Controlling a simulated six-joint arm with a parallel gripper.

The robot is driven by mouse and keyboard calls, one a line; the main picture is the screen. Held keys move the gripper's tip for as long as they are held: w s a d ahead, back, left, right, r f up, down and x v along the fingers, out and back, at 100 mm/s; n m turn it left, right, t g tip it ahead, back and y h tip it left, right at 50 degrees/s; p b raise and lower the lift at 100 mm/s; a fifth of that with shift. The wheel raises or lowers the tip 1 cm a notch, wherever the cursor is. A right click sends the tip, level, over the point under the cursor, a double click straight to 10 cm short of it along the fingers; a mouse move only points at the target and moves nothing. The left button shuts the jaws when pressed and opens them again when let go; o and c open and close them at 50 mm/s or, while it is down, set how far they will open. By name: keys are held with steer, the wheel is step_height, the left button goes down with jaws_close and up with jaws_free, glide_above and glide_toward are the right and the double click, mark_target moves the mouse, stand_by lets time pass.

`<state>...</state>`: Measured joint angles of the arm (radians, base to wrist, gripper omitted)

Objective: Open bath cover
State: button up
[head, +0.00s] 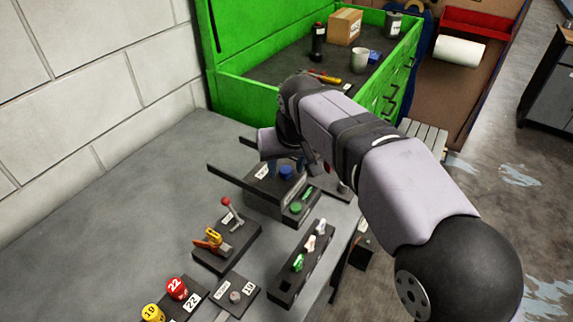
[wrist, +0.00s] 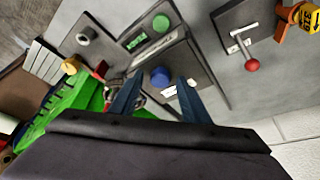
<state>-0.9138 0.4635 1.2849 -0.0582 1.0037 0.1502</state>
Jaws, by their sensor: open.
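The bath cover (head: 262,172) looks like the dark lid on a grey box on the bench. A round blue knob (head: 286,172) stands on it with a white label beside it. In the wrist view the blue knob (wrist: 160,75) shows just beyond and between the two fingers of my gripper (wrist: 160,82). My gripper is open, and its fingers appear apart from the knob. In the head view my arm's end partly hides the far side of the box. I cannot tell the exact height of the fingertips over the lid.
A green knob (head: 296,207) and a small green display (wrist: 137,42) are on the box's front part. A red-tipped lever (head: 227,203) and a switch panel (head: 303,262) stand nearby. A green tool cabinet (head: 238,88) is behind. Bare bench lies left.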

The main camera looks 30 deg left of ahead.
steer(key=shift+c, duration=0.3)
jaws_close()
steer(key=shift+a+r+p, duration=0.3)
steer(key=shift+a+p, duration=0.3)
steer(key=shift+p, duration=0.3)
steer(key=p, duration=0.8)
glide_above(256, 166)
steer(key=shift+r, duration=0.1)
steer(key=shift+a+f+p, duration=0.3)
steer(key=shift+a+p, duration=0.4)
steer(key=shift+p, duration=0.15)
steer(key=shift+o, duration=0.3)
jaws_free()
